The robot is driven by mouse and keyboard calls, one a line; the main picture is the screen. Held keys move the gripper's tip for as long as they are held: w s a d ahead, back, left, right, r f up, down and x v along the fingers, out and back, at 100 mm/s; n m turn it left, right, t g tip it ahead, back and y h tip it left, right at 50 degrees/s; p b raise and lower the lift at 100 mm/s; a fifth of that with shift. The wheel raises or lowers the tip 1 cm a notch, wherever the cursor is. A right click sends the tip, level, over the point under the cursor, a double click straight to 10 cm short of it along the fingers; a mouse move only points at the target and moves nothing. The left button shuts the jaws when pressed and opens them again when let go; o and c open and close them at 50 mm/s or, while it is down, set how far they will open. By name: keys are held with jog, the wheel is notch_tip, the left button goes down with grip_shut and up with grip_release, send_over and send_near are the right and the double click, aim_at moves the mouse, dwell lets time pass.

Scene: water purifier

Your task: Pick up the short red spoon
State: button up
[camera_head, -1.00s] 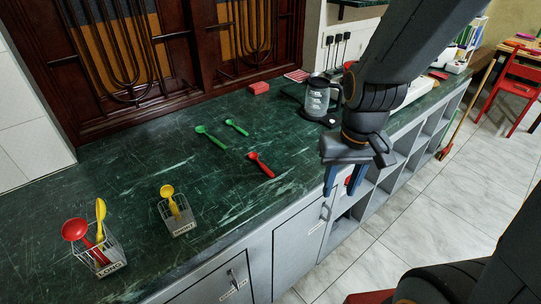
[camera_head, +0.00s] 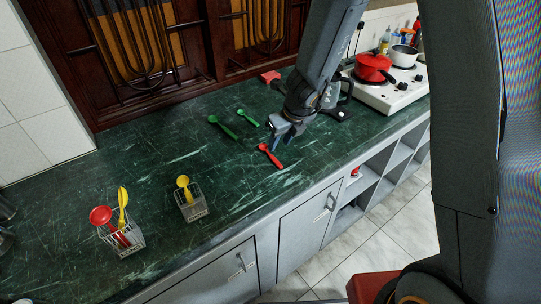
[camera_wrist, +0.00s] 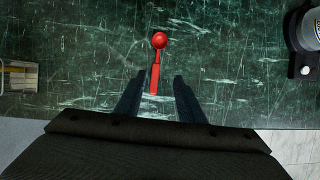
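The short red spoon (camera_head: 271,157) lies flat on the green marble counter (camera_head: 180,151). In the wrist view the red spoon (camera_wrist: 156,62) has its round bowl at the top and its handle end pointing down between my fingers. My gripper (camera_head: 284,142) is just above the spoon in the head view. In the wrist view my gripper (camera_wrist: 158,92) is open, with one blue finger on each side of the handle end and gaps on both sides. The fingers do not touch the spoon.
Two green spoons (camera_head: 224,127) lie nearby. A wire basket (camera_head: 192,207) holds a yellow spoon; another basket (camera_head: 123,240) holds a red and a yellow spoon. A dark kettle (camera_wrist: 303,32) stands to the right. A stove (camera_head: 388,92) with a red pot (camera_head: 372,68) is farther right.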

aim_at(271, 155)
jog(key=shift+b+x, duration=0.55)
jog(key=shift+x, duration=0.45)
jog(key=b+x, duration=0.1)
jog(key=x, duration=0.1)
jog(key=b+x, duration=0.1)
jog(key=x, duration=0.1)
jog(key=shift+a, duration=0.45)
jog(key=shift+w+a+f+b, duration=0.2)
jog(key=shift+f+b, duration=0.2)
jog(key=shift+f, duration=0.2)
jog(key=shift+f, duration=0.1)
jog(key=shift+c, duration=0.4)
grip_shut()
